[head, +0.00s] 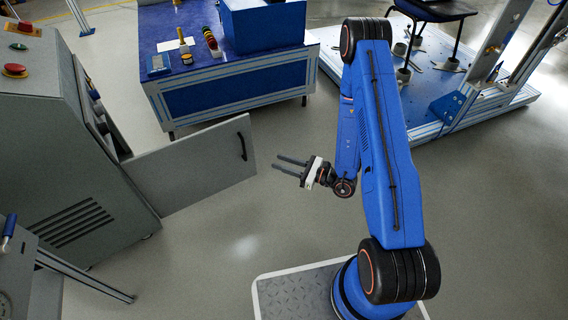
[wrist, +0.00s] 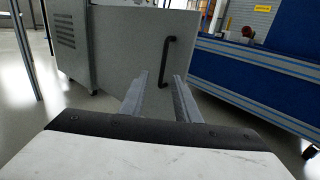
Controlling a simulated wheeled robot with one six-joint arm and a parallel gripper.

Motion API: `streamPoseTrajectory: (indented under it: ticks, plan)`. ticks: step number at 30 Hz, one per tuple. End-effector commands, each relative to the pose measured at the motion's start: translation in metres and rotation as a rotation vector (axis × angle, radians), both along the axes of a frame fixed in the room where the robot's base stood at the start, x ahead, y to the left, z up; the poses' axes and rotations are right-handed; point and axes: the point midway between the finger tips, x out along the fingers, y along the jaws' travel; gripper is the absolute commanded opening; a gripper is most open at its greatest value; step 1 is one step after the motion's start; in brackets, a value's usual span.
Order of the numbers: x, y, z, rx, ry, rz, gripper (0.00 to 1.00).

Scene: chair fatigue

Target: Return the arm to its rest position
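My gripper (head: 290,168) is in the middle of the head view, at the end of my folded blue arm, above the open floor. Its two thin grey fingers point left and stand apart with nothing between them. The fingers also show in the wrist view (wrist: 160,98), apart, with the open grey cabinet door beyond them. My gripper touches nothing.
The grey cabinet (head: 75,160) at left has its door (head: 190,165) swung open, with a black handle (head: 242,146). A blue workbench (head: 235,92) with small items stands behind. A test rig with a chair (head: 432,10) is at upper right. Floor around my gripper is clear.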

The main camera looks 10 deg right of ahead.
Motion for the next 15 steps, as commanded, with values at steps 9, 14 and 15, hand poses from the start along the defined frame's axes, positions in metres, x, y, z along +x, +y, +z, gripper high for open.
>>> streamPoseTrajectory:
  ticks: [9,14,15]
  plan:
    - [-0.0041,-0.0054,0.0001,0.000,0.000,0.000,0.29]
    - [-0.0039,-0.0053,0.0001,0.000,0.000,0.000,0.29]
    - [-0.0039,-0.0053,0.0001,0.000,0.000,0.000,0.29]
